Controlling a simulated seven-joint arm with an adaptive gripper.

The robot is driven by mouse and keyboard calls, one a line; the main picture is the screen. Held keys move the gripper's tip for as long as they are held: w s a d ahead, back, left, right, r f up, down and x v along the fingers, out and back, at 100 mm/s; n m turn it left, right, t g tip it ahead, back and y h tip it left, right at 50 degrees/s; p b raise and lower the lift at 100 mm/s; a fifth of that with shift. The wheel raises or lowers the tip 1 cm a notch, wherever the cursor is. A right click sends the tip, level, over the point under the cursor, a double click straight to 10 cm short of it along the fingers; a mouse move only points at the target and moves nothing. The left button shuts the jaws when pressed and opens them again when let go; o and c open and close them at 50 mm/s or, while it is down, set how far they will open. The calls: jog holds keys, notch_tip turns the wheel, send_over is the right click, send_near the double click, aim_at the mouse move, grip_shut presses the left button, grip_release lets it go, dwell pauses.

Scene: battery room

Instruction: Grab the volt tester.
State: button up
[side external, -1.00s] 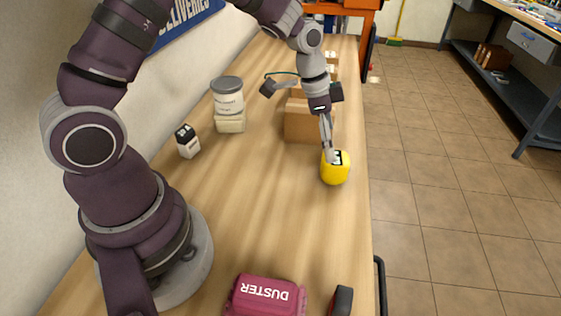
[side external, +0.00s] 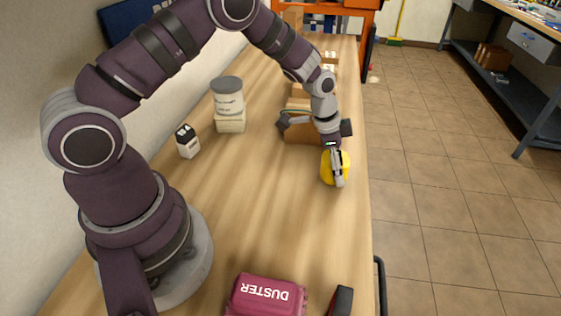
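A yellow device with rounded edges (side external: 327,170), which appears to be the volt tester, stands on the wooden bench near its right edge. My gripper (side external: 339,182) points down over it, and its fingers reach low along the near face. Yellow shows on both sides of the fingers. The fingers hide the middle of the device, including its dark-and-white face. I see the gripper nearly edge-on, so I cannot tell whether it is closed on the device or whether a far finger lies behind it.
A cardboard box (side external: 301,131) stands just behind my gripper. A white tub with a grey lid (side external: 228,100) sits on a pale block (side external: 230,123). A small black-and-white carton (side external: 187,142) is left. A red duster pack (side external: 265,296) lies in front. The bench middle is clear.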

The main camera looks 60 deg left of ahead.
jog(key=c, duration=0.6)
